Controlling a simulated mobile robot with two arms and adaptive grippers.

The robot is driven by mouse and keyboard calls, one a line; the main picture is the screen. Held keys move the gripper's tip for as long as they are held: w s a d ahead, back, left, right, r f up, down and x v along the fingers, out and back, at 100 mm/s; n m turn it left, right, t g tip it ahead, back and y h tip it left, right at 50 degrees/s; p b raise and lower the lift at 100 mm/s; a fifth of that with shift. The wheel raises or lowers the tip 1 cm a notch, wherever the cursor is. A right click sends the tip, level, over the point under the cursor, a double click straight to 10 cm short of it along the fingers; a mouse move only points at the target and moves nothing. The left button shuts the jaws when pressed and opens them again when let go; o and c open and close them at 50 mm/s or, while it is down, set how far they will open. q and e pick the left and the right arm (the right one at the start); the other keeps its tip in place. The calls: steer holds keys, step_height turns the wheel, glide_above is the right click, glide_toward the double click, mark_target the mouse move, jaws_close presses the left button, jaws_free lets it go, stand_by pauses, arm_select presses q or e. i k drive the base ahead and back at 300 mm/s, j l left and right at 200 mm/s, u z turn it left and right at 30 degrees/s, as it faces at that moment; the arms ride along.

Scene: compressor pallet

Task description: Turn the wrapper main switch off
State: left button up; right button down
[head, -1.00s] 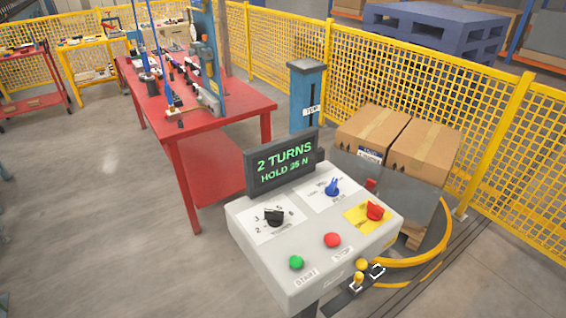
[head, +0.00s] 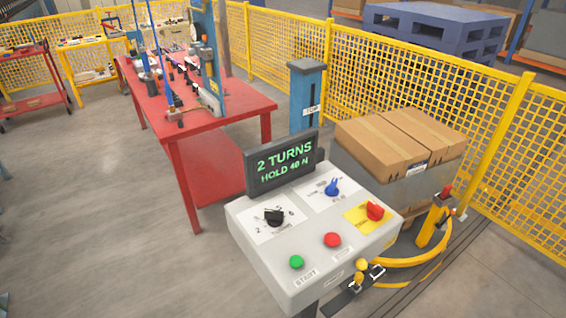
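The main switch is a red rotary knob (head: 375,210) on a yellow plate (head: 356,219) at the right of the white control panel (head: 265,260). Its exact pointing direction is too small to read surely. The panel's screen (head: 284,162) reads "2 TURNS HOLD 40 N". A blue knob (head: 332,187) and a black knob (head: 274,216) sit on white plates. A green START button (head: 297,262) and a red button (head: 332,240) are on the front part. Neither of my grippers is in view, and nothing touches the switch.
Cardboard boxes (head: 398,140) stand behind the panel, with grey film around the load's lower part. A yellow post with a red top (head: 434,220) and a yellow curved rail (head: 410,262) are beside them. A red table (head: 240,105) stands left; yellow fencing (head: 400,85) runs behind.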

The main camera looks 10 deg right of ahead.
mark_target(375, 213)
steer(key=z, duration=0.75)
